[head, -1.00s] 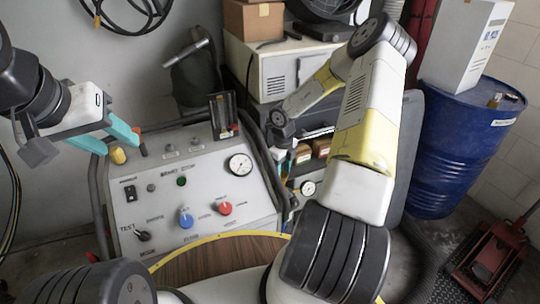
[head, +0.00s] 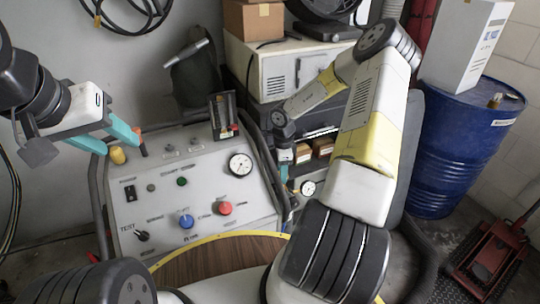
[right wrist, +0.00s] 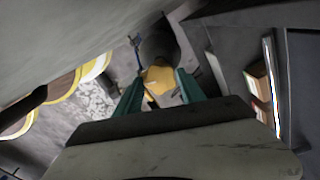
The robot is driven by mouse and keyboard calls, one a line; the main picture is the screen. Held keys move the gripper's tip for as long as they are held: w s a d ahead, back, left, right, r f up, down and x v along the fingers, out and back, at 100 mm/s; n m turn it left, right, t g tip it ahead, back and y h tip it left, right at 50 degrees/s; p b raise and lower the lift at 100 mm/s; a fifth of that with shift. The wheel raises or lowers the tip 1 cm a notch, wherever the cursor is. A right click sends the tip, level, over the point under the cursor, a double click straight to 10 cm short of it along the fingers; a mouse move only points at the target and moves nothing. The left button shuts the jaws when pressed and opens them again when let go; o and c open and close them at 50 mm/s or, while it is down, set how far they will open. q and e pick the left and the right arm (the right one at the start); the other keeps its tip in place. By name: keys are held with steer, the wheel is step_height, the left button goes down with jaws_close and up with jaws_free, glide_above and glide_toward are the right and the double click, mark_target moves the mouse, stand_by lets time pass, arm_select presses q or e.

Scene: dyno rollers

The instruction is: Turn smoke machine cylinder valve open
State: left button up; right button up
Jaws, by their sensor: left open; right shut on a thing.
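My left gripper (head: 122,143) is open and empty, its teal fingers apart above the upper left of the grey control panel (head: 160,215). My right gripper (head: 283,178) reaches down behind the panel's right edge, beside a small round gauge (head: 308,188). In the right wrist view its teal fingers converge around a yellow part (right wrist: 158,78), which I take to be the cylinder valve. The fingers are shut on it. The valve is hidden behind the gripper and the panel frame in the head view. Its turn position cannot be read.
The panel's black frame tube (head: 265,160) passes close to my right gripper. A shelf with small brown boxes (head: 323,148) stands behind it. A blue drum (head: 450,150) and a red floor jack (head: 490,260) are at the right. My right forearm covers the middle right.

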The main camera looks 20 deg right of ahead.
steer(key=shift+n, duration=0.3)
stand_by(0.4)
steer(key=o, duration=1.4)
steer(key=shift+c, duration=0.2)
